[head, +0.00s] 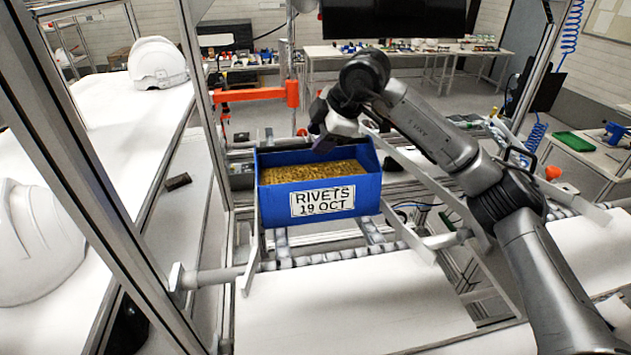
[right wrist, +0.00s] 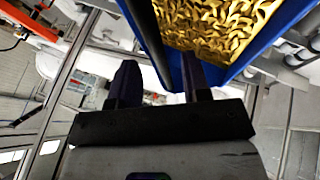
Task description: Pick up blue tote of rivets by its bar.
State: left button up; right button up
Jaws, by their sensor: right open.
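The blue tote (head: 276,199) stands upright on the roller conveyor in the middle of the head view. It is filled with golden rivets (head: 310,172) and has a white label reading "RIVETS 19 OCT". My right gripper (head: 326,138) is open at the tote's far rim, reaching in from the right. In the right wrist view, the open fingers (right wrist: 158,72) are close below the tote's blue wall (right wrist: 225,72). A dark narrow strip (right wrist: 146,38) runs alongside that wall toward the space between the fingers; I cannot tell whether it is the bar. Contact is unclear. My left gripper is not in view.
The roller conveyor (head: 330,256) has metal side rails around the tote. A metal frame post (head: 85,150) stands at the left. White helmet shells (head: 157,62) sit on the white table at the left. An orange clamp-like part (head: 292,94) is behind the tote.

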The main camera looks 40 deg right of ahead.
jog(key=shift+p+x, duration=0.35)
jog(key=shift+x, duration=1.25)
grip_shut()
jog(key=shift+r, duration=0.1)
